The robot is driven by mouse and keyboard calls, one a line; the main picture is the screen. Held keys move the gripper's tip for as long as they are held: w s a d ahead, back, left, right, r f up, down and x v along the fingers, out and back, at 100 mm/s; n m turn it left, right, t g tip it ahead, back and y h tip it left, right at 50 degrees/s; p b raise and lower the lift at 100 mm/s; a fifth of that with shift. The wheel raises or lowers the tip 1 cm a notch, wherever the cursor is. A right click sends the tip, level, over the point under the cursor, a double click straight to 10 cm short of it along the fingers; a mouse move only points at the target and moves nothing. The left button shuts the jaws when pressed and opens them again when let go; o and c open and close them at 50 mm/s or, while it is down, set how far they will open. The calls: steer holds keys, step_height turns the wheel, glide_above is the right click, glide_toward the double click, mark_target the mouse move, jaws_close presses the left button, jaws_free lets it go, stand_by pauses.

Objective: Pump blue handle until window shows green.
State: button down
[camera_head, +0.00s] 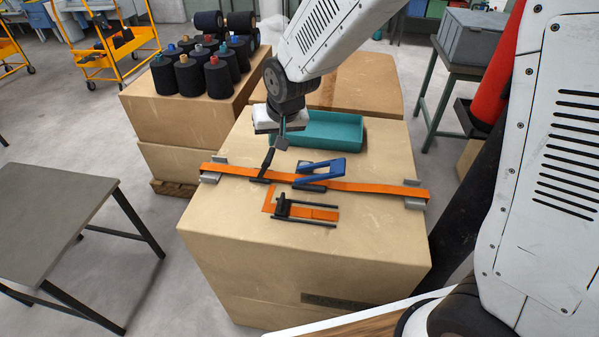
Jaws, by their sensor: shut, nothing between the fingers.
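The blue handle (320,171) is an open frame lever on the orange strap (376,188), raised at its right end. A dark mount (309,187) sits under it on the strap. My gripper (281,143) is shut and empty, pointing down behind and left of the handle, apart from it. A thin dark piece (266,163) rises from the strap just below my fingertips; I cannot tell whether they touch. An orange and black slide piece (300,208) with two dark rods lies in front of the strap. I cannot make out a window or any green on it.
The strap runs across a cardboard box (240,235) between grey end brackets (213,168) (415,196). A teal tray (335,130) stands behind it. Dark thread cones (191,76) stand on the box at back left. The box top in front is clear.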

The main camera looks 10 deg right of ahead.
stand_by(0.4)
steer(key=shift+s+d+f, duration=0.25)
steer(key=shift+d+f, duration=0.35)
steer(key=shift+f, duration=0.7)
steer(key=shift+s+d+f, duration=0.2)
steer(key=shift+d+f, duration=0.4)
steer(key=shift+f, duration=0.7)
steer(key=shift+s+d+f, duration=0.25)
steer(key=shift+d+f, duration=0.35)
steer(key=shift+f, duration=0.7)
steer(key=shift+f, duration=0.1)
steer(key=shift+d+f, duration=0.15)
steer(key=shift+f, duration=0.1)
steer(key=shift+r, duration=0.35)
steer(key=shift+a, duration=0.2)
